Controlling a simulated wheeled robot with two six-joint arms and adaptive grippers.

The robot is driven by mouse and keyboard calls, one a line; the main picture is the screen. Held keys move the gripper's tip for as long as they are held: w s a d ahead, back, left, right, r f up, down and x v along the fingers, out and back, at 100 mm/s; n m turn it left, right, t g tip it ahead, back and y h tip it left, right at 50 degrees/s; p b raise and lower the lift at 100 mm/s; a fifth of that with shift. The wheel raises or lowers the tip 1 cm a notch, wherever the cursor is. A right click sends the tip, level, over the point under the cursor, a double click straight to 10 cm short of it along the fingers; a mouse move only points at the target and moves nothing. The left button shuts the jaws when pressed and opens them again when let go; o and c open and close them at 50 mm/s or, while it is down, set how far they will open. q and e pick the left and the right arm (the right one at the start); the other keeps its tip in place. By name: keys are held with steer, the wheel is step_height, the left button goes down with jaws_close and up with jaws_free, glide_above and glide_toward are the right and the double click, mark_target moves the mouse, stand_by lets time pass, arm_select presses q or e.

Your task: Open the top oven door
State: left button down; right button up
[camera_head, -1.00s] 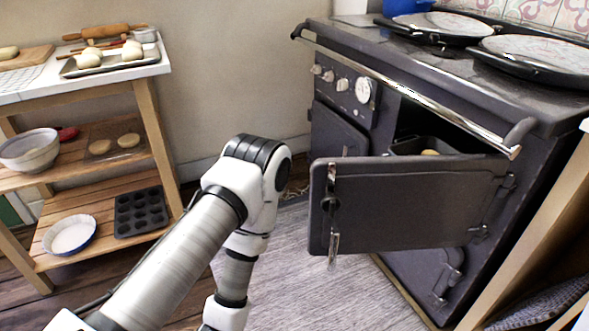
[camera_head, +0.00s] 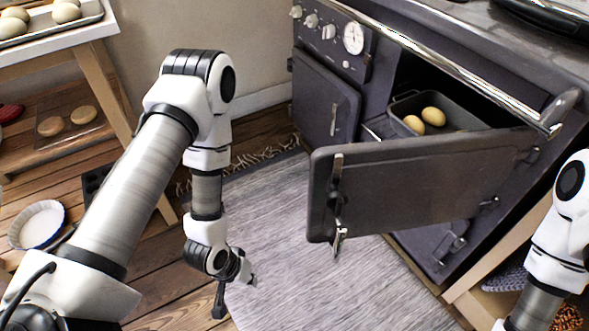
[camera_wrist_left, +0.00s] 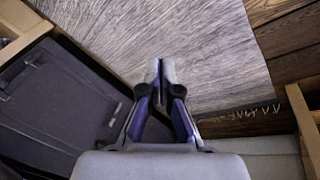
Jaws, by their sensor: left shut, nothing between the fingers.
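The top oven door (camera_head: 420,183) of the dark range stands swung well open in the head view, hinged on its right side. Its metal latch handle (camera_head: 338,205) is on the free left edge. Inside the opening is a dark roasting tin (camera_head: 462,117) with round yellowish items (camera_head: 433,116). My left gripper (camera_head: 236,290) hangs low over the rug, left of the door and apart from it. In the left wrist view its fingers (camera_wrist_left: 160,68) are together and empty. My right arm shows at the right edge, but its gripper is out of frame.
A lower oven door (camera_head: 440,243) and a closed left door (camera_head: 322,100) are on the range front. A chrome rail (camera_head: 440,55) runs along its top. A wooden shelf unit (camera_head: 100,80) stands left. The grey rug (camera_head: 290,215) between is clear.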

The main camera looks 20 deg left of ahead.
arm_select(q)
steer(key=w+r+n+t+h+p, duration=0.35)
steer(key=w+r+t+h, duration=0.4)
steer(key=w+r, duration=1)
steer(key=s+a+r+m+g+h+p, duration=0.1)
steer(key=s+a+r+g+h, duration=0.1)
steer(key=r+h, duration=0.3)
steer(key=s+a+r+m+g+h+p, duration=0.1)
steer(key=s+a+r+g+h+p, duration=0.15)
steer(key=r, duration=0.45)
steer(key=s+d+b, duration=0.1)
steer(key=d+b, duration=0.4)
steer(key=d, duration=0.7)
steer(key=shift+f+b, duration=0.25)
steer(key=shift+b, duration=0.05)
